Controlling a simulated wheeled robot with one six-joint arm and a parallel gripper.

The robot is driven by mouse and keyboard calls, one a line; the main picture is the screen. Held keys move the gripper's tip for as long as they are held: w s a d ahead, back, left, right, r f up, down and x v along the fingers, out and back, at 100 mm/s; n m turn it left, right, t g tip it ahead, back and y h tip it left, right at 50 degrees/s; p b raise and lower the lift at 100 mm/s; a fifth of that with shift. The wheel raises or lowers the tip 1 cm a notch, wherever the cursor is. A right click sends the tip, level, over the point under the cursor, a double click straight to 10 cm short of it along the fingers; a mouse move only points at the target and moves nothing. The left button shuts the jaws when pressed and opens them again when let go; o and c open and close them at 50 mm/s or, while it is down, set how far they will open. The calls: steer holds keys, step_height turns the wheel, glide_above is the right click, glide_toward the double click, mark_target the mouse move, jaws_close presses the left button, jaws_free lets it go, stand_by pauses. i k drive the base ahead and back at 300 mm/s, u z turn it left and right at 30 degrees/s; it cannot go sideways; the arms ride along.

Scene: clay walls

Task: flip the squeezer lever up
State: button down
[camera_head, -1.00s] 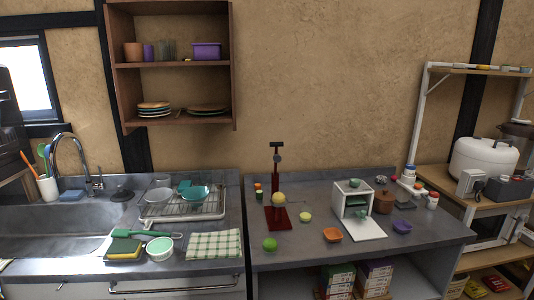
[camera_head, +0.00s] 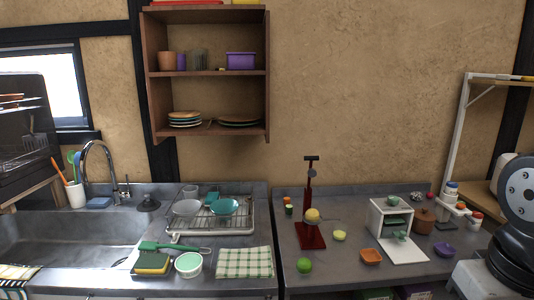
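The squeezer (camera_head: 311,235) stands on the right counter in the head view. It has a dark red base and upright column, with a dark T-shaped top piece (camera_head: 311,158) and a grey round part just below it. A yellow round fruit (camera_head: 312,215) sits low at the front of the column. The lever's exact angle is too small to tell. My gripper is not in view. A grey and black round part at the right edge (camera_head: 518,195) looks like a link of my arm, well right of the squeezer.
A wall shelf (camera_head: 155,100) hangs above the rack.

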mark_target(312, 172)
steer(key=u, duration=0.25)
steer(key=i, duration=1)
steer(key=z, duration=0.1)
